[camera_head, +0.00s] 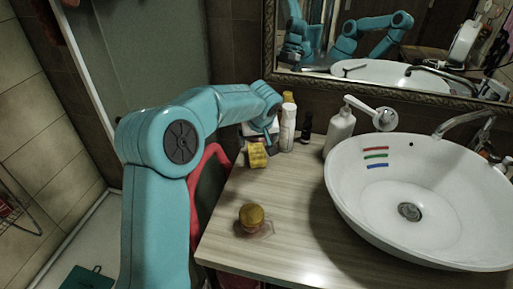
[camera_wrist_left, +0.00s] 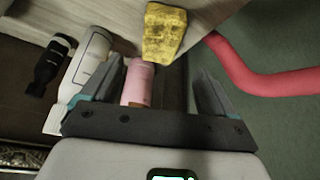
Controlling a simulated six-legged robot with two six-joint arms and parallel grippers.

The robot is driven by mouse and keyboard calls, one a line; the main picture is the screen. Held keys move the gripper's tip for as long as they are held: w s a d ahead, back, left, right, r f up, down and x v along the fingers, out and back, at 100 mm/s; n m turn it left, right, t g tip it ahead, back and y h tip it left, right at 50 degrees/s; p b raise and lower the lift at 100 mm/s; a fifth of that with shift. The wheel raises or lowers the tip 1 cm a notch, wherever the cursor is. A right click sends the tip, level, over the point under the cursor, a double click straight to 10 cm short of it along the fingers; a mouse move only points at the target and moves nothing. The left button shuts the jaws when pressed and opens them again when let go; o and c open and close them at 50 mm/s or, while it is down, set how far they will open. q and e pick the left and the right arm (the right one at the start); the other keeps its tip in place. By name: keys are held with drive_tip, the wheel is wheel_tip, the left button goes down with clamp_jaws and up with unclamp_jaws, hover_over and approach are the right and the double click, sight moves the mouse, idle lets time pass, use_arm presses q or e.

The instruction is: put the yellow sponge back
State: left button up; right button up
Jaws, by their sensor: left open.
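The yellow sponge (camera_head: 257,155) is on the wooden counter near its left edge, just in front of my left gripper (camera_head: 264,138). In the left wrist view the sponge (camera_wrist_left: 164,32) lies past the fingertips, apart from them, at the counter's edge. My left gripper (camera_wrist_left: 160,80) is open, and the sponge is not in its grip. A pink cylinder (camera_wrist_left: 137,83) shows between the fingers in the wrist view, nearer the left finger; I cannot tell how far below it is. My right gripper is not in view.
A white bottle with a yellow cap (camera_head: 288,122), a small dark bottle (camera_head: 306,129) and a white pump bottle (camera_head: 340,131) stand at the back. The white basin (camera_head: 345,200) is on the right. A red curved tube (camera_wrist_left: 262,80) is beside the counter.

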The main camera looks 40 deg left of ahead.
use_arm(q)
drive_tip(key=v, duration=0.3)
drive_tip(key=shift+r, duration=0.15)
idle(0.6)
